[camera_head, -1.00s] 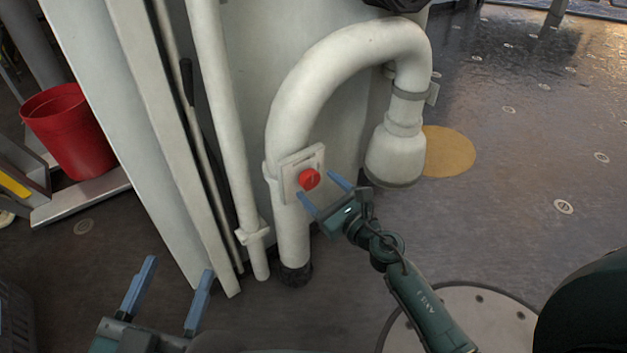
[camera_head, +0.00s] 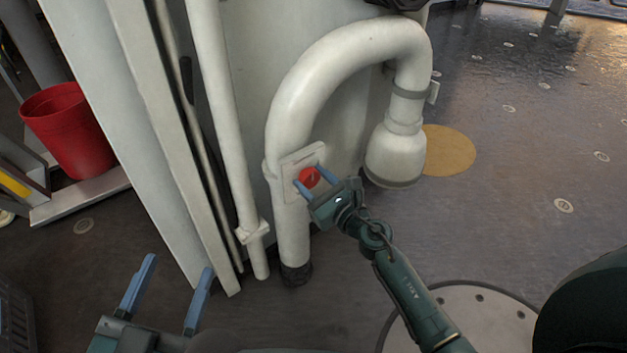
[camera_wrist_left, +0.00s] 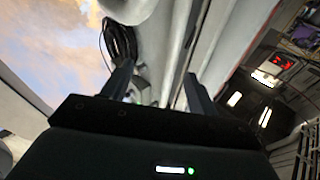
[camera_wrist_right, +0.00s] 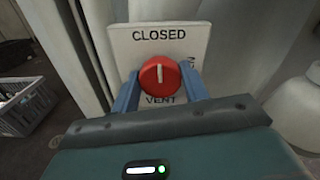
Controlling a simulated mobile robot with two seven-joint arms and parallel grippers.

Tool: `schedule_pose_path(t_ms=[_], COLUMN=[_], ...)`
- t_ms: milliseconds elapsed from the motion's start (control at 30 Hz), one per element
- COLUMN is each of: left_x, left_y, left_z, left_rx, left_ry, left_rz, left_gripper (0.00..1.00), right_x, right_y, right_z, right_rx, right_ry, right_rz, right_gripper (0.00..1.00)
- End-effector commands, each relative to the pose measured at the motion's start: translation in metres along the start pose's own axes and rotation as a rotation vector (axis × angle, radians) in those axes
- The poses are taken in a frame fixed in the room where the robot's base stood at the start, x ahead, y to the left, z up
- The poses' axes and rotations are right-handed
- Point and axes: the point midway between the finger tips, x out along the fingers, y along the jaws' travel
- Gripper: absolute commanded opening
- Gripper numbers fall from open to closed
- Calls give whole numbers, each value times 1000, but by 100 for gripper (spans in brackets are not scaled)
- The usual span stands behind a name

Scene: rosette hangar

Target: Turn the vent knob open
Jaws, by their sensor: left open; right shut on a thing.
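The red vent knob (camera_head: 309,177) sits on a pale plate (camera_head: 291,165) fixed to the white curved pipe. In the right wrist view the knob (camera_wrist_right: 159,76) is between my right fingers, its white mark pointing up toward the word CLOSED on the plate (camera_wrist_right: 130,42). VENT is printed below the knob. My right gripper (camera_head: 313,180) is shut on the knob, one finger on each side. My left gripper (camera_head: 175,290) is open and empty at the lower left, well away from the knob.
The white curved pipe (camera_head: 335,60) bends over and ends in a wide nozzle (camera_head: 394,158) right of the plate. A thin vertical pipe (camera_head: 225,120) runs to its left. A red bucket (camera_head: 68,130) stands at far left. The floor at right is clear.

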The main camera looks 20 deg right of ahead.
Motion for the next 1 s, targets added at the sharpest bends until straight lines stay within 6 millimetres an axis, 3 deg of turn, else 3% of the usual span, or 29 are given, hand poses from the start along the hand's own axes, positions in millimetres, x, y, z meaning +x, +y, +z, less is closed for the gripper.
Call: schedule_pose_path(t_ms=[100, 467, 1000], left_x=[0, 1, -1], left_y=[0, -1, -4], left_z=[0, -2, -2], left_rx=[1, 7, 41], left_ry=[2, 2, -21], left_rz=[0, 0, -5], left_gripper=[59, 59, 59], right_x=[0, 0, 0], right_y=[0, 0, -1], right_z=[0, 0, 1], right_rx=[0, 59, 499], right_ry=[0, 1, 1], right_rz=[0, 1, 0], right_gripper=[22, 22, 22])
